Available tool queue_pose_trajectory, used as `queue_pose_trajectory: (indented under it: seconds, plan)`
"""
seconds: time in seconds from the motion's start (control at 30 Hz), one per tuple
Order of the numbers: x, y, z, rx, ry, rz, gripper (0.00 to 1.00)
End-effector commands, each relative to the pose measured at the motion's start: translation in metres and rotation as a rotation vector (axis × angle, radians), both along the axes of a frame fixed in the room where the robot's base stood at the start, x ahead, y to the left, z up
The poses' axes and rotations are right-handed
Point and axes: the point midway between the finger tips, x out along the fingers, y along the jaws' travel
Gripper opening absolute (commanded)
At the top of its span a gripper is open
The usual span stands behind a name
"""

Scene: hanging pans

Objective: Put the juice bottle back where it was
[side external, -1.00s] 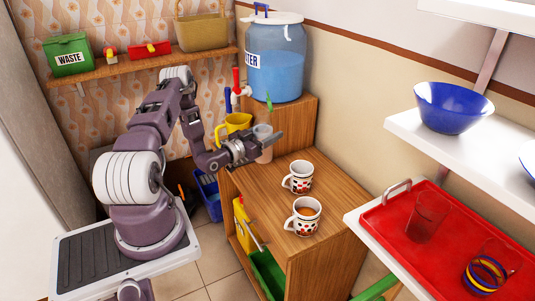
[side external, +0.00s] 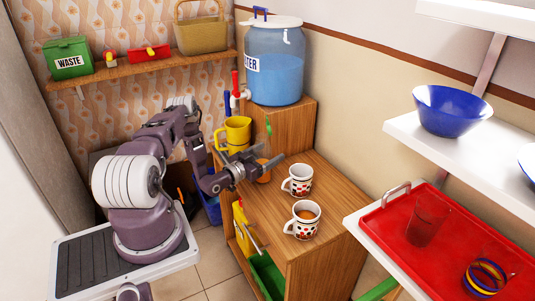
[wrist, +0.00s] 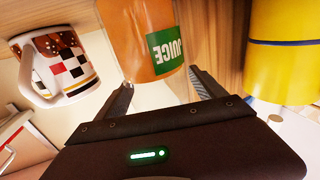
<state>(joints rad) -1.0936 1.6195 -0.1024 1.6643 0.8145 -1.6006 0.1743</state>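The juice bottle (wrist: 143,38) holds orange juice and has a green label, which reads upside down in the wrist view. It stands on the wooden cabinet top (side external: 275,215), and in the side view its orange lower part (side external: 265,174) shows partly behind my gripper. My gripper (wrist: 161,78) is open, its two fingers spread and pointing toward the bottle. The bottle appears just beyond the fingertips, and I see no grip on it. In the side view my gripper (side external: 271,162) is low over the cabinet's back left part.
Two patterned mugs (side external: 298,181) (side external: 303,219) stand to the right of the gripper. A yellow jug (side external: 238,132) is behind it, close by in the wrist view (wrist: 283,50). The water dispenser (side external: 275,70) stands on a raised block. A red tray (side external: 390,225) holds glasses.

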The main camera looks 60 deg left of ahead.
Motion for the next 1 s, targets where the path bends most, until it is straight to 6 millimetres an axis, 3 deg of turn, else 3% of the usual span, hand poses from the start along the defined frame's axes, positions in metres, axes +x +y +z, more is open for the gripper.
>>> queue_pose_trajectory:
  seconds: [0.23, 0.5, 0.6, 1.0]
  plan:
    - [-0.003, -0.001, 0.003, -0.001, 0.001, 0.000, 0.79]
    - [-0.057, -0.017, 0.001, -0.003, 0.002, 0.000, 0.79]
    - [-0.068, -0.020, 0.001, -0.002, 0.001, 0.000, 0.79]
    - [-0.068, -0.019, 0.000, 0.023, 0.058, -0.011, 0.79]
